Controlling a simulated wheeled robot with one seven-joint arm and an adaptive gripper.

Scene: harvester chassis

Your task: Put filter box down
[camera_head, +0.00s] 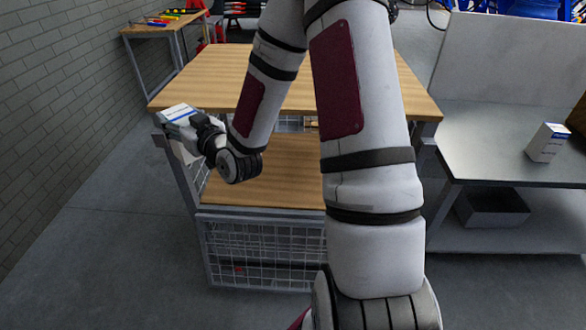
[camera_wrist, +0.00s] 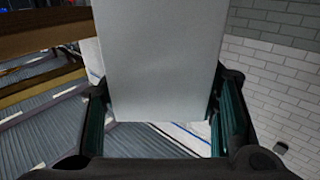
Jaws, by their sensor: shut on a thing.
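The filter box (camera_head: 178,113), white with a blue stripe, is at the left edge of the wooden-topped workbench (camera_head: 200,82) in the head view. My gripper (camera_head: 197,130) is shut on it. In the wrist view the box (camera_wrist: 160,60) shows as a plain pale grey face between the two fingers (camera_wrist: 162,112). The box seems to be beside or over the bench's left corner; whether it touches the bench cannot be told. My arm hides the middle of the bench top.
A lower wooden shelf (camera_head: 285,170) and a wire basket (camera_head: 262,250) are under the bench top. A similar white-and-blue box (camera_head: 546,143) stands on the grey metal bench (camera_head: 480,150) at right. A brick wall (camera_head: 70,80) is at left. The visible bench top is clear.

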